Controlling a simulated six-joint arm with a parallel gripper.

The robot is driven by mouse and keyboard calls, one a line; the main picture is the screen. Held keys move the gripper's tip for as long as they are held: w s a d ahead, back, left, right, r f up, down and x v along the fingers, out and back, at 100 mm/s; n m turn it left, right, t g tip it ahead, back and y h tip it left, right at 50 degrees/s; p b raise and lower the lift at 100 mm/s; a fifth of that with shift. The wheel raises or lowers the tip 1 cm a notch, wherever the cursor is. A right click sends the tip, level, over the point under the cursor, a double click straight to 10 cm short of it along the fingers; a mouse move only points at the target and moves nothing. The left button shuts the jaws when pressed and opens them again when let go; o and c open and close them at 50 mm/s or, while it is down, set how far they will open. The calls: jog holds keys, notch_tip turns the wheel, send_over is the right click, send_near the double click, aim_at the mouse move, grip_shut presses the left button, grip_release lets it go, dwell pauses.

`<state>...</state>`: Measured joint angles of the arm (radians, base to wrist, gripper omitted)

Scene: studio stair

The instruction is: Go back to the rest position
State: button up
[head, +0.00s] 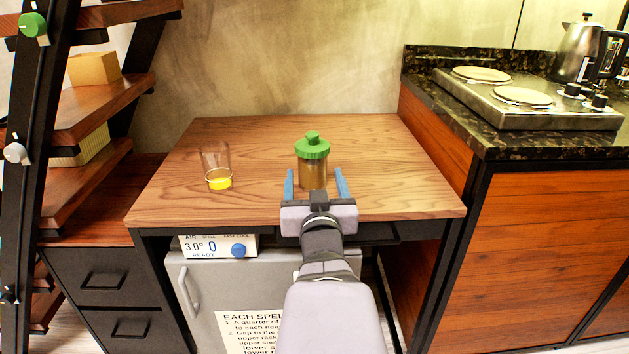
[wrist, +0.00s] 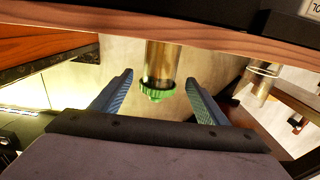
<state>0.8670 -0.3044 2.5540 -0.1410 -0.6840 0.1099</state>
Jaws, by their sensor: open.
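My gripper (head: 317,186) is open, with its two blue fingers apart at the front edge of the wooden table (head: 250,140). A jar with a green lid (head: 312,150) stands upright on the table, just beyond the fingertips. In the wrist view, which is upside down, the jar (wrist: 160,65) shows between and beyond the open fingers (wrist: 158,88). I cannot tell whether either finger touches it. A clear glass with yellow liquid in its bottom (head: 219,182) stands on the table to the left; it also shows at the right of the wrist view (wrist: 260,80).
A grey fridge (head: 205,290) with a display panel (head: 215,246) is under the table. A dark stone counter with a hotplate (head: 530,105) and a kettle (head: 580,50) rises at right. Stair shelves (head: 105,105) stand at left. The table's back is clear.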

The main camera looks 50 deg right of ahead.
aim_at(312, 151)
jog(key=shift+r, duration=0.1)
